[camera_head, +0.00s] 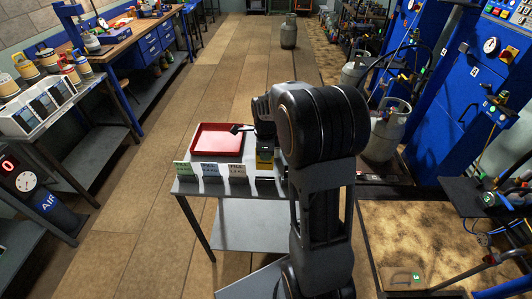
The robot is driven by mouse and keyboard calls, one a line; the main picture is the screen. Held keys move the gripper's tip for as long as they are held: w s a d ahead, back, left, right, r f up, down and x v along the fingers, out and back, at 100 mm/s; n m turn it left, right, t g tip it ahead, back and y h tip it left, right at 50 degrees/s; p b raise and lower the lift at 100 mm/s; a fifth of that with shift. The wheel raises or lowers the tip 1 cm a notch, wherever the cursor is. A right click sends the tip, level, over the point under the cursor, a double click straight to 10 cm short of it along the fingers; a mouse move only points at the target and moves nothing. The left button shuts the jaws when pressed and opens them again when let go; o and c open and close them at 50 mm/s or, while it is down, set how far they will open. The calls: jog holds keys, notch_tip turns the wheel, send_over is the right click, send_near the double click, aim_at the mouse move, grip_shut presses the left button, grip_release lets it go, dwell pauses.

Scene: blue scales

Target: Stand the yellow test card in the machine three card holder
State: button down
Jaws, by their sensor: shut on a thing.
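The yellow test card (265,156) is near the right end of the small grey table, left of my arm. My gripper (264,146) is over its top edge and shut on it; my arm hides part of the grip. A dark holder (265,180) sits just below the card in the picture, and I cannot tell whether they touch.
A red tray (218,152) lies at the table's (188,190) back left. A lower shelf (250,225) is bare. Gas cylinders (385,135) and blue panels stand right. Benches (145,32) line the left.

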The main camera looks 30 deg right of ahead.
aim_at(266, 169)
jog(key=shift+f, duration=0.2)
jog(key=shift+f+b, duration=2.35)
jog(key=shift+f, duration=0.7)
jog(key=shift+f+b, duration=0.65)
jog(key=shift+f, duration=0.25)
jog(key=c, duration=1.2)
grip_release()
notch_tip(266, 169, up, 14)
jog(key=shift+f, duration=0.1)
